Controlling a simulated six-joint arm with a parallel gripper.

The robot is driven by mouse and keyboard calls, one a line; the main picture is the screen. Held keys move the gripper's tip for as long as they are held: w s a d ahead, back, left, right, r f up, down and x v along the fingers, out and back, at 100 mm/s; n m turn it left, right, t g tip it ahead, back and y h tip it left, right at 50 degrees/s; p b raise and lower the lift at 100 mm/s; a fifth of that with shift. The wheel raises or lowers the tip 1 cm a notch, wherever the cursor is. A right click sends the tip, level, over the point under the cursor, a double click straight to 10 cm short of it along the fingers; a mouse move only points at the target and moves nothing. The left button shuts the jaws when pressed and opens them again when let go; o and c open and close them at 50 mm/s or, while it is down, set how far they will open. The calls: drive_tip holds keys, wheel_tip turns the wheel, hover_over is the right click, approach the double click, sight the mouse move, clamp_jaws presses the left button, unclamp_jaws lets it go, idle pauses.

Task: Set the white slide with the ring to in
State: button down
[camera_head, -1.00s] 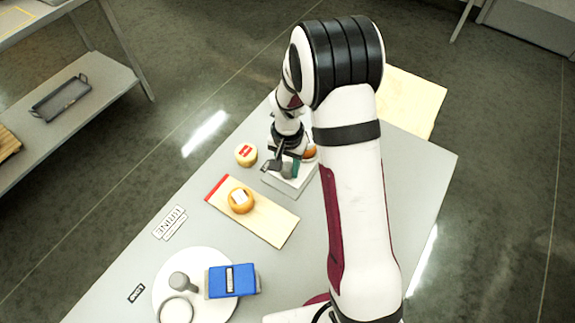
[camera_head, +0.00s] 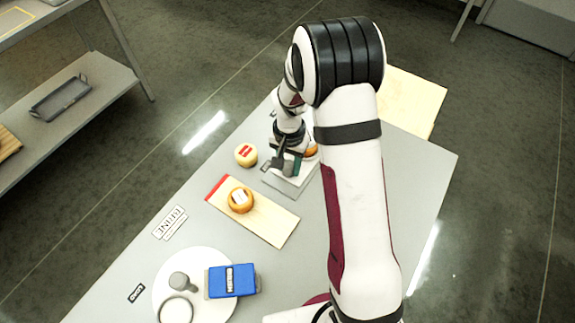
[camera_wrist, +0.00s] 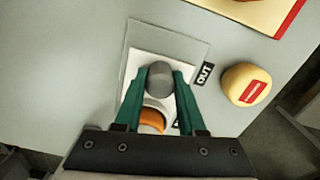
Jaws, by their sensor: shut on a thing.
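The white slide (camera_wrist: 142,57) lies on a pale grey base plate (camera_wrist: 165,36) in the wrist view. A grey round knob (camera_wrist: 160,80) stands up from it; from above I cannot tell whether it is a ring. My gripper (camera_wrist: 160,70) has its two green fingers shut on this knob, one on each side. A black label reading OUT (camera_wrist: 204,73) lies to the right of the slide. A second black label is mostly hidden by the right finger. In the head view my gripper (camera_head: 286,163) is over the base plate (camera_head: 290,184).
An orange wheel (camera_wrist: 152,121) sits close behind the knob, between the fingers. A pale cheese wheel with a red label (camera_head: 246,154) stands left of the plate. A wooden board (camera_head: 268,226) bears another orange wheel (camera_head: 240,200). A blue block (camera_head: 231,281) is nearer the front.

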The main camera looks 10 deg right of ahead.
drive_tip(key=w+d, duration=0.7)
drive_tip(key=shift+w+d+r, duration=0.1)
drive_tip(key=shift+w+d, duration=0.15)
drive_tip(key=shift+w, duration=0.05)
drive_tip(key=c, duration=0.5)
unclamp_jaws()
drive_tip(key=shift+s, duration=0.1)
wheel_tip(320, 180, up, 16)
